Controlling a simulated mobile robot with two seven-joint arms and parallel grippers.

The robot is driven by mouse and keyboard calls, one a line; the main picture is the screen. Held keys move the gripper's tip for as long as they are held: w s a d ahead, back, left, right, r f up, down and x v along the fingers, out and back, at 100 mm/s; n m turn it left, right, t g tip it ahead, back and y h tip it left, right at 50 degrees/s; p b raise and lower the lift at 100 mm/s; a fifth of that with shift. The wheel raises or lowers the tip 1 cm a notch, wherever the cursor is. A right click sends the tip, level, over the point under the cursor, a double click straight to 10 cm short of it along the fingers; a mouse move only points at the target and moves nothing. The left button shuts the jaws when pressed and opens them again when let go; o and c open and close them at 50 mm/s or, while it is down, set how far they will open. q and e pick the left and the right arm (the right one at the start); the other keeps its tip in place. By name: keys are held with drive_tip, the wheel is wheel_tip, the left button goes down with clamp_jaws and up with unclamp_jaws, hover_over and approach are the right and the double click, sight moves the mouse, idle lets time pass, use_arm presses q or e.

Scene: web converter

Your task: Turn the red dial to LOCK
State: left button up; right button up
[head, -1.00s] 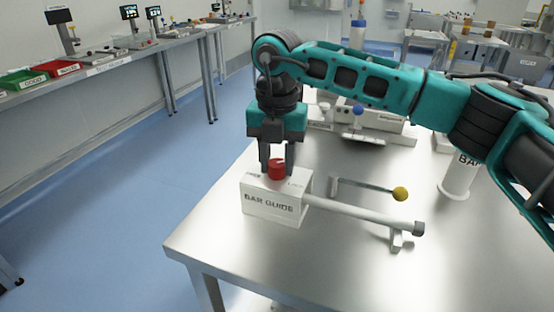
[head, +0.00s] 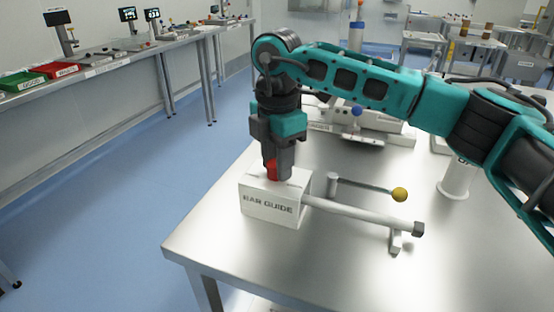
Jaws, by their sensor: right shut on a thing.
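The red dial (head: 271,170) is on top of the white box marked BAR GUIDE (head: 268,206), near the left front part of the metal table. My right gripper (head: 278,174) points down over the box and is shut on the red dial. Its fingers hide most of the dial and the lettering around it, so I cannot read where the dial points. My left gripper is not in view.
A grey bar (head: 365,215) runs from the box to the right, resting on a small stand. A lever with a yellow ball (head: 399,194) lies just behind it. A machine with a blue knob (head: 357,111) stands further back. The table's front right (head: 350,280) is clear.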

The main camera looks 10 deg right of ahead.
drive_tip(key=shift+m, duration=0.3)
drive_tip(key=o, duration=1)
wheel_tip(320, 180, up, 13)
drive_tip(key=shift+f, duration=0.1)
idle(0.4)
